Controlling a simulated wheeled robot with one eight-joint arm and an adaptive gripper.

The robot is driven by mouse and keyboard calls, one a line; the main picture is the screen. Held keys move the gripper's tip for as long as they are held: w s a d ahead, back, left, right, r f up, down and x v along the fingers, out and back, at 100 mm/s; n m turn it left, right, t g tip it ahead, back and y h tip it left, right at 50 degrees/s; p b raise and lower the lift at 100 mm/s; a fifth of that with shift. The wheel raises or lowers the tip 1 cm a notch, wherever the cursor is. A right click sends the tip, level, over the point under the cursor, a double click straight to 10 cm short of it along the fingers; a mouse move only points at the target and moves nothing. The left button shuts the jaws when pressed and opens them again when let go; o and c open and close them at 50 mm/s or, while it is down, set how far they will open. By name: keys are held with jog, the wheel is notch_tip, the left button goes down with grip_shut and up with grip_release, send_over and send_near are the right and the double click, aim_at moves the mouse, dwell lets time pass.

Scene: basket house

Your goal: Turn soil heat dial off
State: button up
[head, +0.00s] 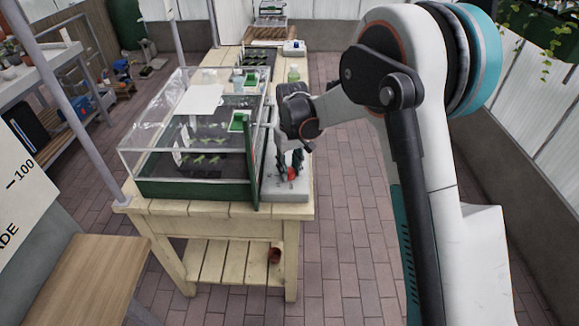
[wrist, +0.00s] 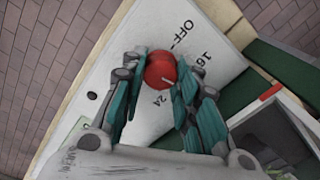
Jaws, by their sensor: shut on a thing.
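The soil heat dial is a red round knob (wrist: 160,68) with a short white mark, set on a pale panel (wrist: 215,30). The panel carries the printing OFF, 16 and 24 around the knob. I cannot tell exactly which label the white mark points to. My gripper (wrist: 160,85) has its teal fingers on both sides of the knob, shut on it. In the head view, my gripper (head: 289,163) reaches down to the grey control box (head: 285,190), where a bit of the red knob (head: 292,175) shows.
A clear-walled propagator (head: 150,165) with seedlings and a green base stands directly left of the control box, on a wooden table (head: 220,212). A green bottle (head: 293,75) and a small white device (head: 294,48) are farther back. Brick floor to the right is clear.

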jog(key=n, duration=0.4)
jog(key=shift+n+p, duration=0.3)
jog(key=shift+p, duration=0.05)
jog(key=n, duration=0.4)
jog(key=shift+n+p, duration=0.3)
jog(key=n, duration=0.4)
jog(key=shift+a, duration=0.1)
jog(key=shift+n+h+p, duration=0.3)
jog(key=shift+n, duration=2.1)
jog(key=o, duration=1.1)
jog(key=shift+c, duration=0.2)
notch_tip(320, 180, up, 12)
jog(key=shift+w, duration=0.15)
